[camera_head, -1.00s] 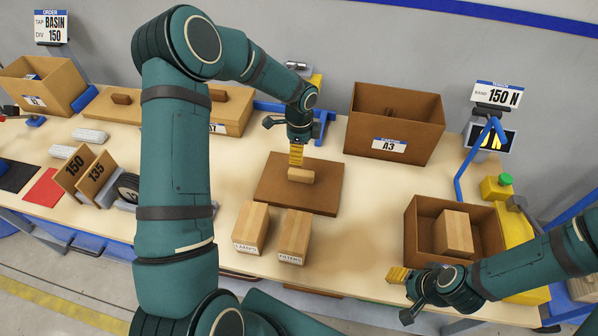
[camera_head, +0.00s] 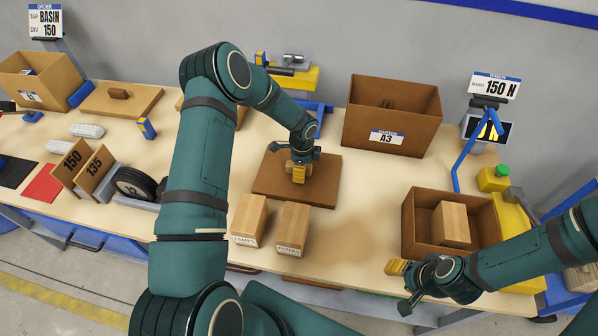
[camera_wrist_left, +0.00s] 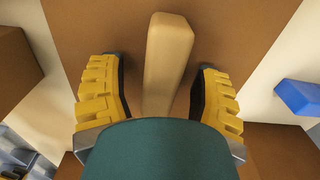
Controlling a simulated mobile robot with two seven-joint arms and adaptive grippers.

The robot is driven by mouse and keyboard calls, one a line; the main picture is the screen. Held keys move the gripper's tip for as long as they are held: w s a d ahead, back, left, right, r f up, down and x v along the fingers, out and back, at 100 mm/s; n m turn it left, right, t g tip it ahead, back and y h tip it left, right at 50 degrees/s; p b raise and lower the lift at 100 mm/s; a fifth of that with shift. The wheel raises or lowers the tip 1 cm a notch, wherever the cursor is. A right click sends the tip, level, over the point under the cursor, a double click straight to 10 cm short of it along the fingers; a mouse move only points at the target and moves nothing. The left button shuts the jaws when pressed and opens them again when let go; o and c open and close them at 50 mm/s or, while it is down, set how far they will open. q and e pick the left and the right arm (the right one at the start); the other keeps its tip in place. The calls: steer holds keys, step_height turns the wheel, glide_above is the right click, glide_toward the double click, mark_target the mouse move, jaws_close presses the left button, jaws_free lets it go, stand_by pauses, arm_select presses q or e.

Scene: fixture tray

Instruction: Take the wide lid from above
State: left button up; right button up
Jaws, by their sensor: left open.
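A wide brown lid (camera_head: 265,183) lies flat on the middle of the table, with a light wooden bar handle on top. My left gripper (camera_head: 299,174) is above it, pointing down, and hides most of the handle in the head view. In the left wrist view the handle (camera_wrist_left: 168,55) runs lengthwise between the two yellow fingers (camera_wrist_left: 160,95), with a gap on each side. The left gripper is open and empty. My right gripper (camera_head: 396,268) is at the front right, near the table's front edge; its finger gap is not clear.
Two wooden blocks (camera_head: 293,228) stand just in front of the lid. An open box marked A3 (camera_head: 410,115) is behind to the right; another box (camera_head: 420,240) holding a block is at right. A lighter lid (camera_head: 145,98) with a dark handle lies at back left.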

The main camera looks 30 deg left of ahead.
arm_select(q)
steer(key=shift+f, duration=0.4)
jaws_close()
steer(key=shift+s, duration=0.1)
step_height(320, 180, up, 10)
steer(key=shift+r, duration=0.1)
stand_by(0.4)
